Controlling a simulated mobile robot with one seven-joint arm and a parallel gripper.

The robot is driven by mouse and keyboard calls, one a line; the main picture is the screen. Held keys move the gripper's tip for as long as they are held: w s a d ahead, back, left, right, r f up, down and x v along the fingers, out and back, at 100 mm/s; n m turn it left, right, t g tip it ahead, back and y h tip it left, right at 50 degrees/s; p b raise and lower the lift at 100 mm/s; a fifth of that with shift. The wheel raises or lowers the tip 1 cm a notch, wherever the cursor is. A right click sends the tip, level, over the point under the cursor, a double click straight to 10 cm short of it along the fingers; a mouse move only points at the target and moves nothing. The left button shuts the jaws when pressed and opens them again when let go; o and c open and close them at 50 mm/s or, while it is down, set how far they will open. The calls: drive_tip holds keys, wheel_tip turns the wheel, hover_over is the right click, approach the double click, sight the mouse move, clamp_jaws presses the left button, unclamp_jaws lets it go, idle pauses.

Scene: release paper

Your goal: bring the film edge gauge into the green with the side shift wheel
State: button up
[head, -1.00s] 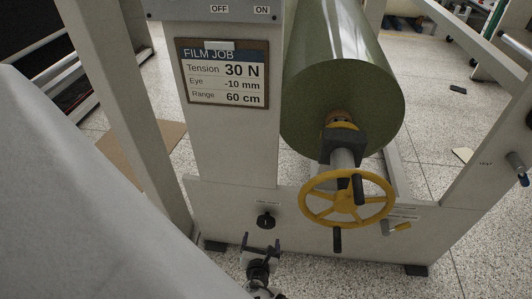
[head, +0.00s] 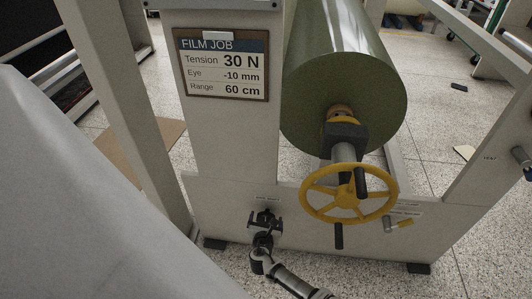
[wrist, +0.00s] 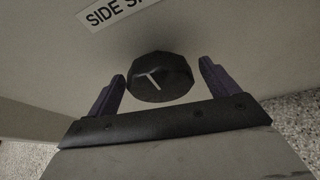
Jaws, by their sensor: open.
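A black faceted side shift wheel (wrist: 160,80) with a white pointer mark is on the pale machine panel in the wrist view. A partly cut-off label (wrist: 115,12) reading "SIDE S" is above it. My gripper (wrist: 162,72) is open, with one purple finger on each side of the wheel and a gap showing at both sides. In the head view my gripper (head: 264,216) is at the lower panel and mostly hides the wheel. The film edge gauge cannot be made out in either view.
A yellow handwheel (head: 348,193) with black handles sticks out to the right of my gripper, below a green film roll (head: 345,95). A job card (head: 222,65) reads Tension 30 N, Eye -10 mm, Range 60 cm.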

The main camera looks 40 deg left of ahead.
drive_tip(key=shift+w+a+f, duration=0.1)
drive_tip(key=shift+w, duration=0.05)
drive_tip(key=c, duration=1)
drive_tip(key=shift+p, duration=0.45)
